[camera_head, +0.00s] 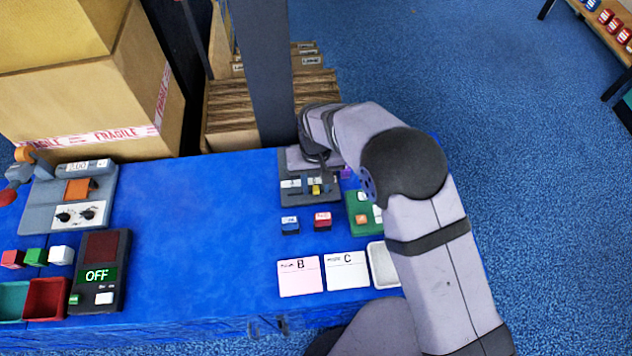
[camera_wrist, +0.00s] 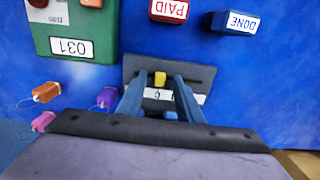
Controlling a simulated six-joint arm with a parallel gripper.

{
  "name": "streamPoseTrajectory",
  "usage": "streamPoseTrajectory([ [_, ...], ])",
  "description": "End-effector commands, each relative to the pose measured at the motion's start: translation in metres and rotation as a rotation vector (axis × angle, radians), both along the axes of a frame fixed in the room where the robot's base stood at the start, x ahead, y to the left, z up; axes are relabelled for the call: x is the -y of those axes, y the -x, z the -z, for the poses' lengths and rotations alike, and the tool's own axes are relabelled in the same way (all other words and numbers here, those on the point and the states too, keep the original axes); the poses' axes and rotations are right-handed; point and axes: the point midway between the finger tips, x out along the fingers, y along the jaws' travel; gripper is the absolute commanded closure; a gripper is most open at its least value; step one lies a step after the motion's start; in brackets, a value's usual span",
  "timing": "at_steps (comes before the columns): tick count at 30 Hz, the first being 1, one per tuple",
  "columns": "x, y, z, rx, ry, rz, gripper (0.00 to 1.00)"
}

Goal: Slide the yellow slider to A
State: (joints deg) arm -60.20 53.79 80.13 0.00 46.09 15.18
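I cannot tell how far the fingertips are above the panel. A blue piece (camera_wrist: 170,115) shows farther back between the fingers.
Red PAID (camera_head: 323,220) and blue DONE (camera_head: 290,224) stamps stand near the panel. A green device (camera_head: 355,200) is close on its right, with small tags by it in the wrist view (camera_wrist: 107,97). Cards B (camera_head: 300,277) and C (camera_head: 347,271) lie in front.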

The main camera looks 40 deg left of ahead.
Motion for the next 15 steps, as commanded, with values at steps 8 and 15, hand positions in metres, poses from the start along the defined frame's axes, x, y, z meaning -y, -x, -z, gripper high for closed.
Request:
streamPoseTrajectory([
  [8,-0.0001,-0.0001,0.0012,0.000,0.000,0.000,0.67],
  [15,-0.0001,-0.0001,0.0010,0.000,0.000,0.000,1.00],
])
